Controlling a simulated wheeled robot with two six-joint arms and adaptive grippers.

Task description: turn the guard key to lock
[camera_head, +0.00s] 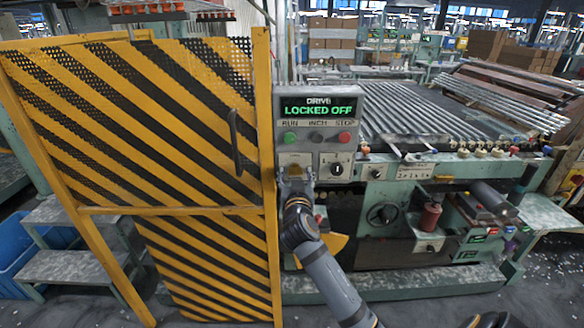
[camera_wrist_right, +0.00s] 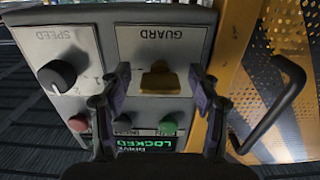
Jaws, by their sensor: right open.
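The brass-yellow guard key (camera_wrist_right: 159,80) sits on the plate marked GUARD (camera_wrist_right: 165,42), upside down in the right wrist view. Its wide bow shows; the keyhole behind it is hidden. My right gripper (camera_wrist_right: 160,88) is open, with one finger on each side of the key and a visible gap to both. In the head view my right gripper (camera_head: 295,180) is in front of the lower left of the control box (camera_head: 318,103) and covers most of the guard plate. The box's green display (camera_head: 319,109) reads DRIVE LOCKED OFF. My left gripper is not in view.
The black speed knob (camera_head: 337,168) is just right of the guard plate. Green (camera_head: 290,137) and red (camera_head: 345,137) buttons sit above. The yellow-black striped guard door (camera_head: 150,110), with its dark handle (camera_head: 236,142), stands close on the left.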

